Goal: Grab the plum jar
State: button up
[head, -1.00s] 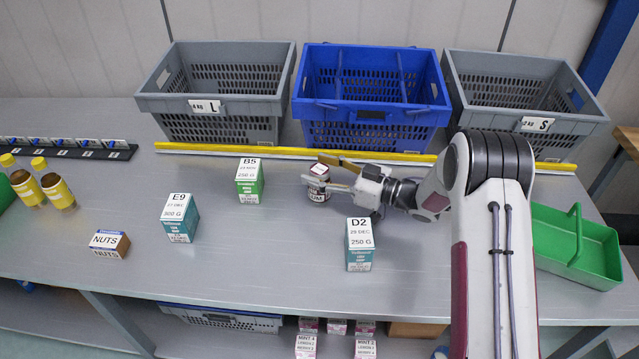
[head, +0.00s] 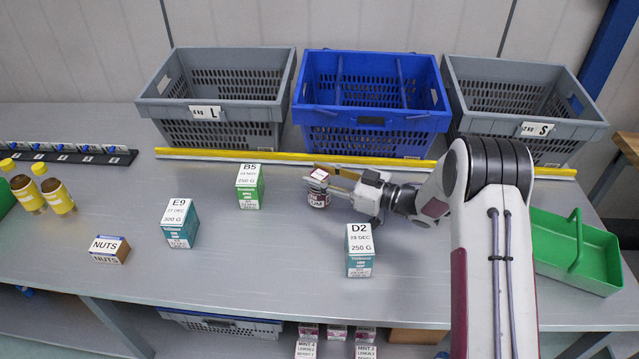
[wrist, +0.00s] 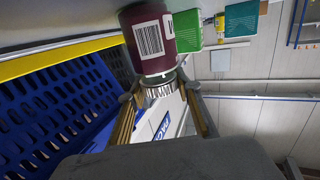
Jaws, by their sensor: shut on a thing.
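The plum jar (head: 318,187) is a small dark purple jar with a white label, standing on the grey table in front of the blue crate. In the wrist view the jar (wrist: 151,40) shows its plum-coloured body with a barcode label. My gripper (head: 328,184) reaches it from the right in the head view, and its fingers are shut on the jar. In the wrist view the gripper's fingers (wrist: 160,100) lie on both sides of the jar's near end. I cannot tell whether the jar touches the table.
A green B5 box (head: 250,187) stands left of the jar, a teal D2 box (head: 360,251) front right, and an E9 box (head: 180,224) further left. A yellow rail (head: 230,155) runs behind, before the blue crate (head: 372,118). A green tray (head: 610,262) lies right.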

jog(key=shift+r, duration=0.25)
jog(key=shift+r, duration=4.8)
